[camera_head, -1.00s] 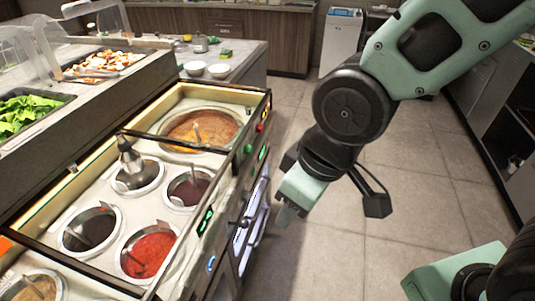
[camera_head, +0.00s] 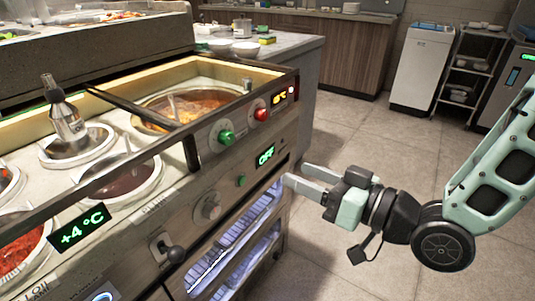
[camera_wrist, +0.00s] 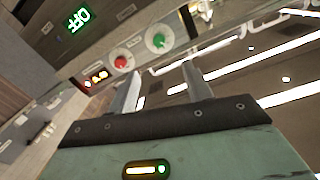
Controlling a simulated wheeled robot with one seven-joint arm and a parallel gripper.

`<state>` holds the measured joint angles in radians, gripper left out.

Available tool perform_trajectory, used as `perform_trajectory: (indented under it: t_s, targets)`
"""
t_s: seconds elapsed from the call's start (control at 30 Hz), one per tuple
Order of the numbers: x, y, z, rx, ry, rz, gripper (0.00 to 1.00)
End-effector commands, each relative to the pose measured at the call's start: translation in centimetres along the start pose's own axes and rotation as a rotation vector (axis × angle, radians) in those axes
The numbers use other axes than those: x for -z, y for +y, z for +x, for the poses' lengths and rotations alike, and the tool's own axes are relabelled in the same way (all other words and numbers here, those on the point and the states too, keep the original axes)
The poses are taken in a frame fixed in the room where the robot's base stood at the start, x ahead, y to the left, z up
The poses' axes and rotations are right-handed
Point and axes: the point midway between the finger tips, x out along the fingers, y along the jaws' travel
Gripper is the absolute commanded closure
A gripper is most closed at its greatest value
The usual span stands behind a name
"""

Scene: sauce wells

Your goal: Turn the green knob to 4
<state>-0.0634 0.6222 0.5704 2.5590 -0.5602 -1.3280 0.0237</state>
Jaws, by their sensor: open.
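The green knob (camera_head: 226,137) sits on the front panel of the sauce counter, left of a red knob (camera_head: 261,113). It also shows in the wrist view (camera_wrist: 158,41), beyond and between my fingers. The numbers around it are too small to read, so I cannot tell its setting. My gripper (camera_head: 292,176) is open and empty, its fingers pointing left toward the panel. It is to the right of and lower than the green knob in the head view, apart from it. Both fingers show in the wrist view (camera_wrist: 161,88).
A green "OFF" display (camera_head: 265,155), a small green button (camera_head: 241,181), a grey knob (camera_head: 208,206) and a black-balled lever (camera_head: 175,255) share the panel. An orange-lit display (camera_head: 279,98) is beside the red knob. Lit shelves (camera_head: 240,235) lie below.

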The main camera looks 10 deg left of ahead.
Motion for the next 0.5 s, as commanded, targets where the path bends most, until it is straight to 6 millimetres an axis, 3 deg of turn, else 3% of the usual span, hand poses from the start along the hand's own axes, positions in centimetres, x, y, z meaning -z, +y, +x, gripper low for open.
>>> perform_trajectory:
  t_s: [0.23, 0.5]
  targets:
    - [-0.1, 0.0, 1.4, 0.013, 0.037, 0.009, 0.50]
    - [0.2, -0.1, 6.6, 0.013, 0.037, 0.010, 0.50]
